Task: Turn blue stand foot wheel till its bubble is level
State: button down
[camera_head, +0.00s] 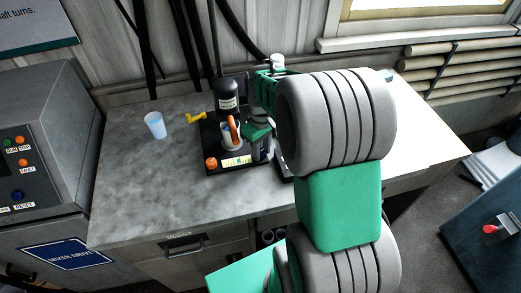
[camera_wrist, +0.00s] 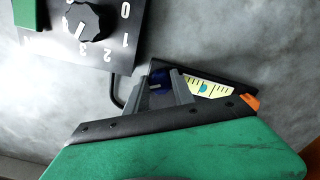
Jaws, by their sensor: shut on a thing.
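The stand's black base (camera_head: 222,168) rests on the bench and bears a dark-topped column unit (camera_head: 227,97). A pale yellow bubble level (camera_head: 237,160) lies along its front edge. It also shows in the wrist view (camera_wrist: 211,90), with a small teal bubble near the middle of its marked window; I cannot tell if it is exactly centred. The blue foot wheel (camera_wrist: 158,82) is between the grey fingers of my gripper (camera_wrist: 166,90), which is shut on it. The wheel is largely hidden by the fingers, and in the head view by my gripper (camera_head: 262,150).
An orange foot wheel (camera_head: 211,163) is at the base's left front corner. A beaker with an orange part (camera_head: 231,133) stands on the base. A dial panel (camera_wrist: 90,25) is beside my gripper. A cup (camera_head: 155,125) and a yellow item (camera_head: 194,118) stand left; the bench's left front is clear.

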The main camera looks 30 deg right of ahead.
jog(key=m, duration=0.3)
jog(key=shift+m, duration=0.3)
jog(key=shift+a+m, duration=0.1)
jog(key=shift+m, duration=1.8)
jog(key=shift+r, duration=0.1)
jog(key=c, duration=1.1)
grip_release()
jog(key=shift+b, duration=0.3)
notch_tip(320, 180, up, 8)
jog(key=shift+f+b, duration=0.1)
jog(key=shift+b, duration=0.35)
